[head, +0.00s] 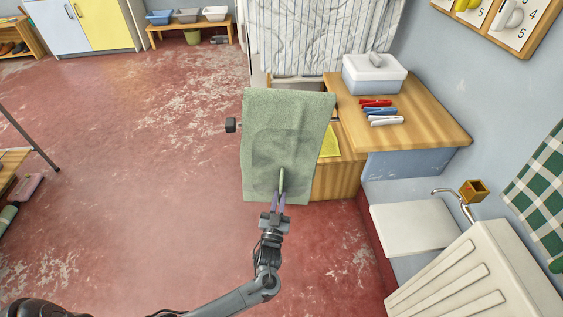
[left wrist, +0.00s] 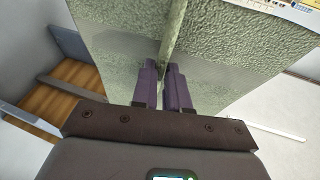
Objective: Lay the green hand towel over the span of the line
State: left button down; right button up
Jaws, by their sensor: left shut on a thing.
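The green hand towel (head: 290,130) is spread out as a long sheet in the middle of the head view. My left gripper (head: 280,194) is shut on a raised fold in its near part. In the left wrist view, the purple fingers (left wrist: 164,75) pinch that fold of the towel (left wrist: 217,55). What looks like the line shows only as a short piece with a dark end block (head: 231,125) left of the towel and a bit at its right edge. The towel hides the rest. I cannot tell whether the towel touches it. My right gripper is not in view.
A wooden table (head: 430,125) right of the towel carries a white box (head: 374,76) and red, blue and white pegs (head: 381,111). A yellow cloth (head: 329,142) lies partly behind the towel. A striped curtain (head: 320,35) hangs behind. The red floor at left is mostly clear.

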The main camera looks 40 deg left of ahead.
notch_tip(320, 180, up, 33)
jog(key=p, duration=3.2)
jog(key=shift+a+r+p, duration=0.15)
jog(key=shift+p, duration=0.15)
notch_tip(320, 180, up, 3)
jog(key=p, duration=0.2)
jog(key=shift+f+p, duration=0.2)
jog(key=shift+p, duration=0.1)
